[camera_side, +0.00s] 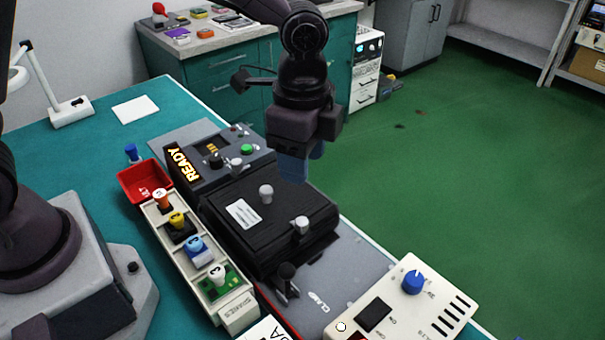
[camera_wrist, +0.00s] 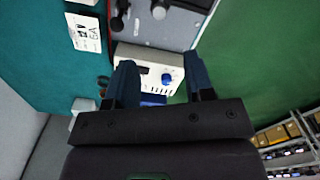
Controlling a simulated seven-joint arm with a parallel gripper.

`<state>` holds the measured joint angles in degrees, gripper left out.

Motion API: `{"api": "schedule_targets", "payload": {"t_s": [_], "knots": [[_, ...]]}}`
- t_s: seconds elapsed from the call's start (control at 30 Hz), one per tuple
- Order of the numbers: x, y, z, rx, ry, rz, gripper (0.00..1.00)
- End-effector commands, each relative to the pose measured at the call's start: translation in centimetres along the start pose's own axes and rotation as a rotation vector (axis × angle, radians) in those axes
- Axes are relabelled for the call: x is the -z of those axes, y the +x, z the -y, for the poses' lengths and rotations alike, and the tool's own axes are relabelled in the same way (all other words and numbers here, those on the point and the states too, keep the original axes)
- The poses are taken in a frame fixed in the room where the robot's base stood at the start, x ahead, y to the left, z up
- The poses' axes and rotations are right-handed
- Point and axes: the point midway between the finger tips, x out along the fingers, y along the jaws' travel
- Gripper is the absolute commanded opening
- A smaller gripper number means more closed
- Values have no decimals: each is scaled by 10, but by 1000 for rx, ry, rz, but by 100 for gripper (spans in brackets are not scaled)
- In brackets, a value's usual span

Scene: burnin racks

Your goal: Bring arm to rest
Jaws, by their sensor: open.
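My gripper (camera_side: 300,165) hangs in the air near the far right side of the black lidded box (camera_side: 265,222), pointing down. In the wrist view its two blue fingers (camera_wrist: 160,85) stand apart with nothing held between them. The black box is closed, with a white label and light knobs on top. Behind it the control panel (camera_side: 225,155) shows a lit READY sign, a green button and several knobs. The black clamp handle (camera_side: 287,279) stands in front of the box on the grey plate marked CLAMP.
The spares tray (camera_side: 237,314) holds several knobbed parts beside the box. A red bin (camera_side: 129,181) stands behind it. A white unit (camera_side: 420,309) with a blue knob sits at the bench's front right, and also shows in the wrist view (camera_wrist: 132,55). Right of the bench is open green floor.

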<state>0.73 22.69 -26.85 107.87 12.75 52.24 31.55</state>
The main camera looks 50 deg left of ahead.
Motion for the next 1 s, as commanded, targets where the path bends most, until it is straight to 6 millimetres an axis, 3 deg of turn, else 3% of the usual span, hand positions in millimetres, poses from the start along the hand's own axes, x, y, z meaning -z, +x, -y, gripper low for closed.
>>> {"api": "schedule_targets", "payload": {"t_s": [0.37, 0.5, 0.57, 0.67, 1.0], "knots": [[0, -3, 0, -1, -3, 1, 48], [-2, 0, -4, -12, -76, 4, 48], [-15, 5, -10, -30, -161, 28, 48], [-39, -7, -13, -1, -308, 38, 48], [-133, -70, -38, 149, -814, -80, 48]]}}
